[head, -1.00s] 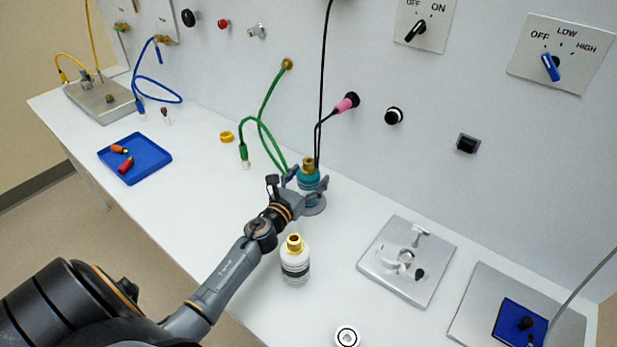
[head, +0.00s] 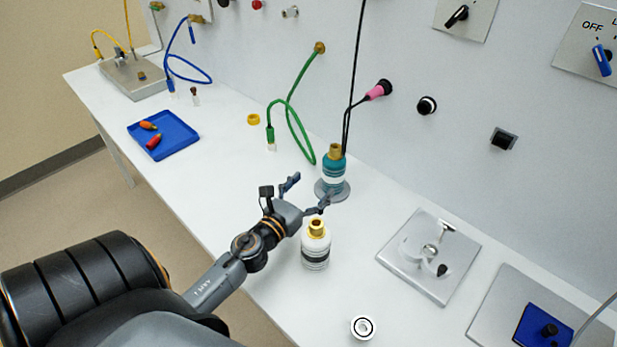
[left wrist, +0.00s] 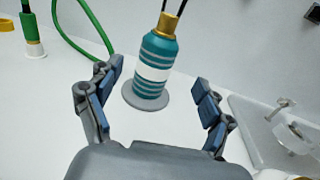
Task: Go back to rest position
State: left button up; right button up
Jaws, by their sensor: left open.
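My left gripper (head: 306,194) is open and empty above the white bench (head: 225,215). In the left wrist view its fingers (left wrist: 158,100) are spread wide, with the teal bottle beyond them and apart from them. The teal and white bottle (head: 333,172) with a brass neck stands upright on a round grey base, and it also shows in the left wrist view (left wrist: 155,62). A white bottle (head: 315,248) with a black band and gold neck stands upright just in front of the gripper. My right gripper is not in view.
A blue tray (head: 185,139) with small orange and red pieces lies at the left. A green hose (head: 290,105) hangs from the back wall. A metal plate with a clamp (head: 398,262) lies to the right. A small white ring (head: 363,328) sits near the front edge.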

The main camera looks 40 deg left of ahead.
pick_arm(q)
jog(key=shift+s, duration=0.6)
